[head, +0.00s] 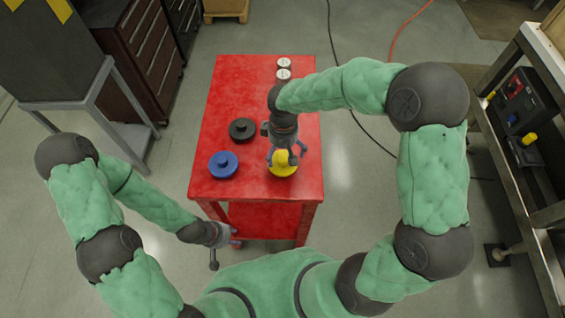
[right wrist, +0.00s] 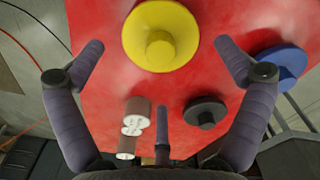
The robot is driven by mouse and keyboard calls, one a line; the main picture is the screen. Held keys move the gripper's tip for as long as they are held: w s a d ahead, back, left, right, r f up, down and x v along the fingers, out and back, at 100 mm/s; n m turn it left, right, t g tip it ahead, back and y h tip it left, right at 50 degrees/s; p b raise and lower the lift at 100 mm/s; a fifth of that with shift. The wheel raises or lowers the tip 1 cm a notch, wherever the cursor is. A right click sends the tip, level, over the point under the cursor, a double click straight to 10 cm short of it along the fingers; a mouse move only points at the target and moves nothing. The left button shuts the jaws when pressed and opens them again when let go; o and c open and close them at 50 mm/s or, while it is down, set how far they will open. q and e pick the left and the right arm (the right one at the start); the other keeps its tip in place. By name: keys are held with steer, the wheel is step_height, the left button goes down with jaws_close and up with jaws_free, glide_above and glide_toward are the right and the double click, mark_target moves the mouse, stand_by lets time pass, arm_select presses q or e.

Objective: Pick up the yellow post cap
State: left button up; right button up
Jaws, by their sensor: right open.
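The yellow post cap (head: 283,168) is a flat round disc with a central knob, lying near the front right of the red table (head: 255,185). My right gripper (head: 285,153) is over it, pointing down with its fingers spread. In the right wrist view, the yellow cap (right wrist: 160,20) sits at the top, beyond the open, empty fingers of the right gripper (right wrist: 160,65). Its knob shows between the two front fingertips. My left gripper (head: 232,238) hangs low in front of the table's front edge; its fingers are too small to judge.
A blue cap (head: 223,165) lies left of the yellow one, and a black cap (head: 242,130) behind it. Two white-topped cylinders (head: 284,63) stand at the table's back right. A bench (head: 515,140) is at right, dark drawers (head: 140,50) at left. The table's back left is clear.

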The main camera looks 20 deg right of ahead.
mark_target(283, 158)
steer(key=shift+w+f, duration=0.2)
steer(key=shift+f, duration=0.25)
step_height(283, 158, down, 5)
steer(key=shift+b, duration=0.5)
steer(key=shift+c, duration=0.3)
